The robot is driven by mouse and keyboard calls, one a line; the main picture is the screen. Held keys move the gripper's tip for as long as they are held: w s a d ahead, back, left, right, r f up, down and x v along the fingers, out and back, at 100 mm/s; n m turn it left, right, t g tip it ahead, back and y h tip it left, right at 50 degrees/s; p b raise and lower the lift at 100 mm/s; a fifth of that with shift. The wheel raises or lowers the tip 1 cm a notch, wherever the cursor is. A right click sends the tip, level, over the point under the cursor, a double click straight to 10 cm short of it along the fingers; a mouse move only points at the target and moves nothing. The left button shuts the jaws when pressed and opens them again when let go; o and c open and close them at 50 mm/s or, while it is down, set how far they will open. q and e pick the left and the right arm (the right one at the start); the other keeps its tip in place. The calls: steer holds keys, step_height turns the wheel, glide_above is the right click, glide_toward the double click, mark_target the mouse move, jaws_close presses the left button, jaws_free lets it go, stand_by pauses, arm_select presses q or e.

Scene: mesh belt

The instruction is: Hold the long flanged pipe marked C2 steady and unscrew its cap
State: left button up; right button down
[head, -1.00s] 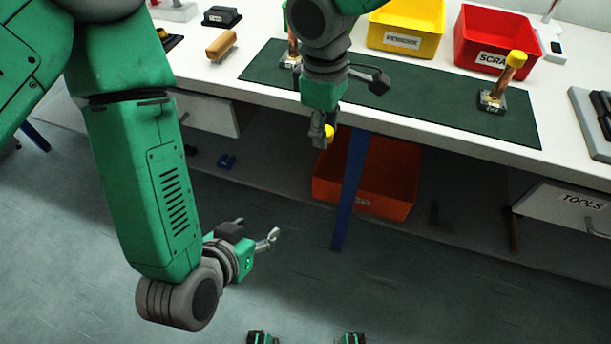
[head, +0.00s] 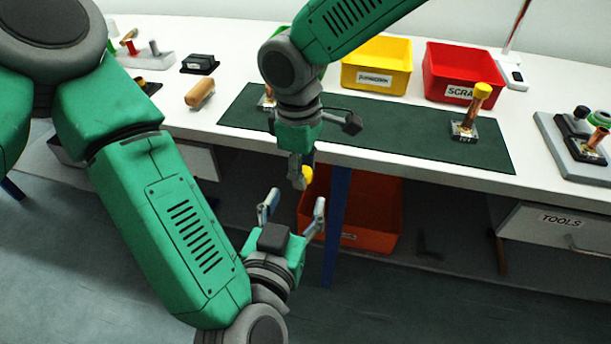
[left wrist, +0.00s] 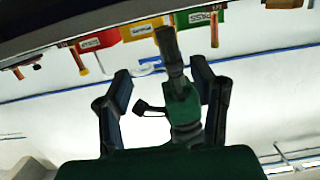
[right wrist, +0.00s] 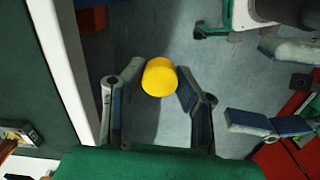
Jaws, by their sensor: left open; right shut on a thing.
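My right gripper (head: 302,178) points down in front of the table edge, shut on a yellow cap (right wrist: 159,77). The cap also shows in the head view (head: 307,175); no pipe is visible with it. My left gripper (head: 292,208) is open and empty, just below the right one, its fingers pointing up. A copper pipe (head: 267,97) stands at the mat's left, its upper part hidden by my right arm. Another copper pipe (head: 472,115) with a yellow cap stands upright in a block at the mat's right. I cannot read which pipe is marked C2.
The green mat (head: 380,150) lies along the table front. Yellow (head: 350,82) and red (head: 435,95) bins stand behind it, with a green bin partly hidden. An orange bin (head: 372,240) is below the table. A wooden-handled tool (head: 200,92) lies at left.

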mark_target(309, 177)
arm_select(q)
steer(key=x, duration=0.7)
steer(key=shift+w+d, duration=0.1)
steer(key=shift+w, duration=0.1)
steer(key=shift+c, duration=0.3)
steer(key=c, duration=1.1)
steer(key=shift+s+d, duration=0.1)
steer(key=shift+d, duration=0.05)
arm_select(e)
steer(key=c, duration=1.2)
jaws_free()
steer(key=shift+a, duration=0.1)
steer(key=shift+o, duration=0.2)
steer(key=shift+r, duration=0.1)
steer(key=shift+a, duration=0.1)
